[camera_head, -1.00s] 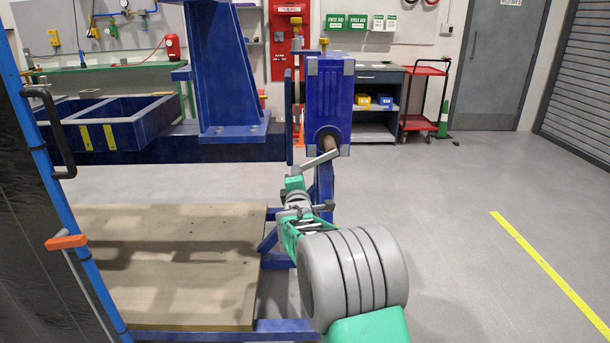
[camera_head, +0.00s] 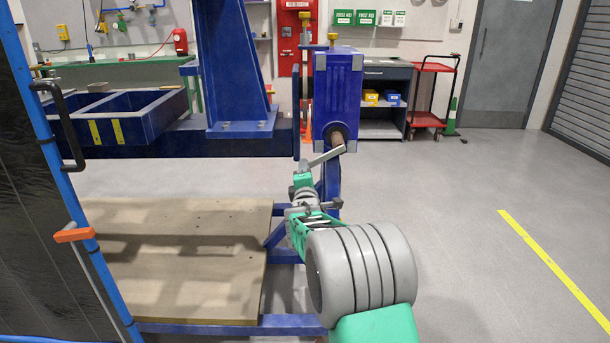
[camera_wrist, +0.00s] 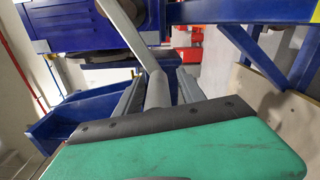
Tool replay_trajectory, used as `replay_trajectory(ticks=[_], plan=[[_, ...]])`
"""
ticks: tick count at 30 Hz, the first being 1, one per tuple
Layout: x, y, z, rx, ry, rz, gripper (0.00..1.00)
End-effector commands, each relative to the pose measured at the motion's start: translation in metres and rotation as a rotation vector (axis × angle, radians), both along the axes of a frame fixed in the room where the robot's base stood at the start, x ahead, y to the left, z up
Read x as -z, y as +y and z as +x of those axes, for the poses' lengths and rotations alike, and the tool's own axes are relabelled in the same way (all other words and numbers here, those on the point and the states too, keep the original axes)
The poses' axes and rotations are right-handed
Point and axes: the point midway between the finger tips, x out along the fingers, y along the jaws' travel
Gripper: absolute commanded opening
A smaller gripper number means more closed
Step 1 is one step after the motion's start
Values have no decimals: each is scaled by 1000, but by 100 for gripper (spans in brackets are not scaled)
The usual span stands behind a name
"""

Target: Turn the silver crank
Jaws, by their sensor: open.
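The silver crank (camera_head: 326,156) sticks out from a brown shaft on the front of the blue gearbox (camera_head: 338,92) and slants down to the left in the head view. In the wrist view the crank's arm (camera_wrist: 128,32) comes down from the top and ends in a grey handle (camera_wrist: 158,88). My gripper (camera_wrist: 161,75) is open, with one finger on each side of the handle. I cannot tell whether either finger touches it. In the head view my gripper (camera_head: 303,180) is at the crank's lower end, its fingers mostly hidden.
A blue frame with a wooden platform (camera_head: 185,265) stands left of my arm. Blue bins (camera_head: 130,110) sit behind it. A blue post with a black handle (camera_head: 62,120) is near on the left. A red trolley (camera_head: 430,95) stands at the back. The floor to the right is clear.

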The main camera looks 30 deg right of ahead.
Motion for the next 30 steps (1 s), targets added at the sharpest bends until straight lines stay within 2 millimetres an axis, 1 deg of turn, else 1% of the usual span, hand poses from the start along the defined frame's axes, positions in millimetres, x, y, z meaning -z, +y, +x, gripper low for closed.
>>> replay_trajectory(ticks=[2,4,9,12,15,30], plan=[[-1,2,-3,0,-1,0,47],[-2,6,-11,0,0,0,47],[-3,21,-43,-1,0,0,47],[-2,29,-59,0,1,0,47],[-1,33,-68,0,0,1,47],[0,33,-70,1,1,0,47]])
